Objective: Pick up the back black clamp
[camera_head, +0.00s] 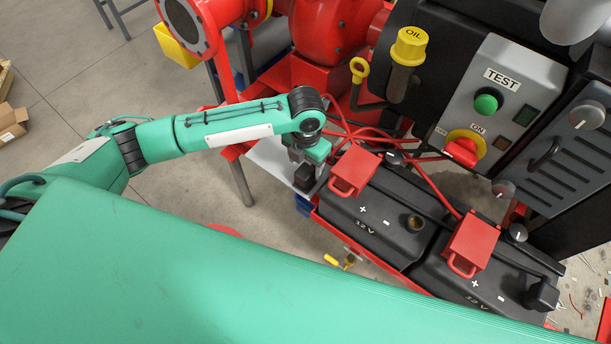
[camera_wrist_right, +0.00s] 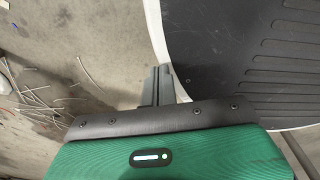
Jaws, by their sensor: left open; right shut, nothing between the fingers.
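A black clamp (camera_head: 304,178) sits at the left end of the farther battery (camera_head: 372,222), partly hidden by my left gripper. A similar black clamp (camera_head: 542,294) sits at the right end of the nearer battery (camera_head: 465,282). My left gripper (camera_head: 307,166) is open, pointing down just over the farther battery's clamp. Its fingertips are small and partly hidden, so I cannot tell whether they touch the clamp. My right gripper (camera_wrist_right: 158,86) is shut and empty in the right wrist view, above the floor beside a dark ribbed surface. It does not show in the head view.
Red covers with handles (camera_head: 355,172) (camera_head: 472,243) stand on the batteries, with red cables running behind. A control panel (camera_head: 500,105) with a green button and red switch rises behind. Red pump parts (camera_head: 335,30) stand at the back. Wire scraps (camera_wrist_right: 30,95) lie on the floor.

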